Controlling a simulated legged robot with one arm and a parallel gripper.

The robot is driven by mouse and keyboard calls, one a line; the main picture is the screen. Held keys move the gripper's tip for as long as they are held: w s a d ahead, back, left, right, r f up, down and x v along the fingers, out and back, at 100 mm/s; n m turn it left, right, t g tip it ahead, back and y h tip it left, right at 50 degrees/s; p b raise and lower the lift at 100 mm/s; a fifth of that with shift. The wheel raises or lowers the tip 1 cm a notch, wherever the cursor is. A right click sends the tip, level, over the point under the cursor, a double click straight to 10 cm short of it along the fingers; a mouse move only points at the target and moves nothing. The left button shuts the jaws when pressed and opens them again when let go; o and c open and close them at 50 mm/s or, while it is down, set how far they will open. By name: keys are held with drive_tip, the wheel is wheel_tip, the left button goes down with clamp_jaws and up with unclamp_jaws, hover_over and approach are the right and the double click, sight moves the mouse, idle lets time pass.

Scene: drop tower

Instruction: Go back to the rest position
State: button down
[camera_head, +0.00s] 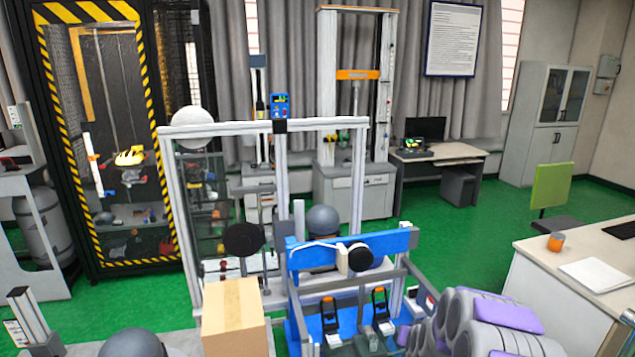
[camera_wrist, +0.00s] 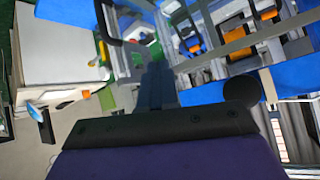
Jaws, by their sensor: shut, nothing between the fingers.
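My gripper (camera_wrist: 157,88) shows in the wrist view as a narrow dark shape pointing up from a black bracket and a purple housing. It is shut and nothing shows between its fingers. In the head view my own grey and purple arm links fill the lower right, low and close to my body. I cannot make out the gripper itself there. The blue-topped test rig (camera_head: 300,258) stands just beyond the arm. It also shows in the wrist view, where its frame, blue panels and orange-and-black clamps appear tilted.
A cardboard box (camera_head: 233,310) stands left of the rig. A tall drop tower with striped yellow edges (camera_head: 165,200) is at the left. A white desk (camera_head: 560,285) with an orange cup (camera_head: 556,241) is at the right. Green floor (camera_head: 450,235) is open between rig and desk.

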drive_tip(key=s+a+r+n+g+y, duration=0.1)
drive_tip(key=s+a+r+g, duration=0.1)
drive_tip(key=s+a+r, duration=0.35)
drive_tip(key=s+a+r+n+g, duration=0.1)
drive_tip(key=s+a+r+g, duration=0.1)
drive_tip(key=s, duration=0.7)
drive_tip(key=s+a+r+n+g+y, duration=0.1)
drive_tip(key=s+a+r, duration=0.25)
drive_tip(key=s, duration=0.35)
drive_tip(key=s+a+r+g, duration=0.1)
drive_tip(key=s+r+g, duration=0.2)
drive_tip(key=s, duration=1.1)
drive_tip(key=s+r+g+b, duration=0.1)
drive_tip(key=s+r+g, duration=0.2)
drive_tip(key=s, duration=1.1)
drive_tip(key=shift+s+a+n, duration=0.4)
